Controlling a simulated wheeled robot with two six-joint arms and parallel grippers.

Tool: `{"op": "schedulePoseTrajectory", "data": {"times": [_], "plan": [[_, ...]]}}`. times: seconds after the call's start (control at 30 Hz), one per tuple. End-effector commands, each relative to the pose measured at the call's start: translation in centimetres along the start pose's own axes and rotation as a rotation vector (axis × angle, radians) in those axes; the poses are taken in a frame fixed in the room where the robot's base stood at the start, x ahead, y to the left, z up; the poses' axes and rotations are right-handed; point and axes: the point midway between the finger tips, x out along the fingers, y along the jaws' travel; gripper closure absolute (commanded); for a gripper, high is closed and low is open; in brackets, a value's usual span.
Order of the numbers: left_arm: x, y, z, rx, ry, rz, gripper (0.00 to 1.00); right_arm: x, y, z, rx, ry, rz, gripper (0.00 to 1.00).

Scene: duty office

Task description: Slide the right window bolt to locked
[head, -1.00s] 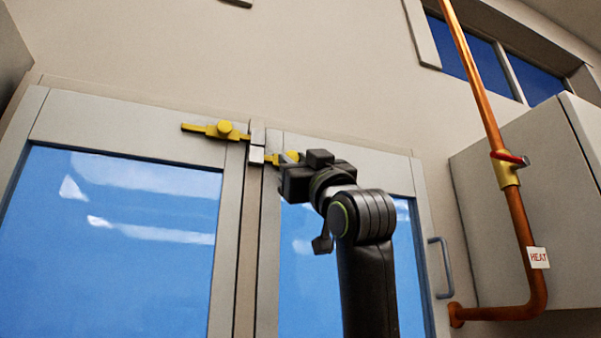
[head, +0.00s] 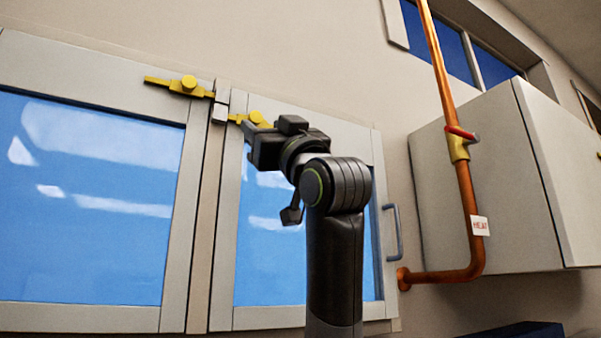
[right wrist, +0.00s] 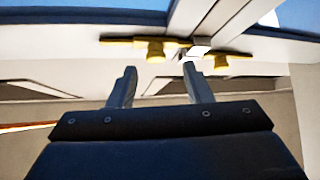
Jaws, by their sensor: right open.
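The right window bolt (head: 236,118) is a yellow sliding bar with a round knob on the top rail of the right sash. It also shows in the right wrist view (right wrist: 120,41), which is upside down, with its knob ahead of the fingers and between them in the picture. Its inner end is close to the pale centre catch (head: 220,112); I cannot tell whether it is inside. My left gripper is not in view.
The left window's yellow bolt (head: 188,85) is beyond the catch. At right are a copper pipe (head: 464,190) with a red-handled valve (head: 460,137), a grey wall cabinet (head: 490,180) and a window handle (head: 396,232). The wall above the window is clear.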

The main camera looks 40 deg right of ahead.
Motion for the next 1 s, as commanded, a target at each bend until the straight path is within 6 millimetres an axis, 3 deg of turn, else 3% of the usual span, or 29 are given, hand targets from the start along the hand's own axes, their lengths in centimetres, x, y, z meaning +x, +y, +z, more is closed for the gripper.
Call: {"op": "schedulePoseTrajectory", "data": {"times": [0.03, 0.1, 0.6, 0.8, 1.0], "plan": [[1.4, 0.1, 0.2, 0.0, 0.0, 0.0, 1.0, -1.5, -0.1, 0.4, -0.002, 0.004, 0.001, 0.55], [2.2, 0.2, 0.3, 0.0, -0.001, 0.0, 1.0, -2.8, -0.1, 0.4, -0.003, 0.004, 0.003, 0.55], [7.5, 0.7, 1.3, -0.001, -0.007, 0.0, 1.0, -11.6, -0.2, 0.1, -0.001, 0.003, 0.001, 0.55], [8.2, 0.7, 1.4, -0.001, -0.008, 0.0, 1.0, -13.1, -0.2, 0.0, -0.001, 0.002, -0.001, 0.55], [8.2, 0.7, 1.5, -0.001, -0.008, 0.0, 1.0, -13.2, -0.2, -0.1, -0.001, 0.0, -0.001, 0.55]]}}
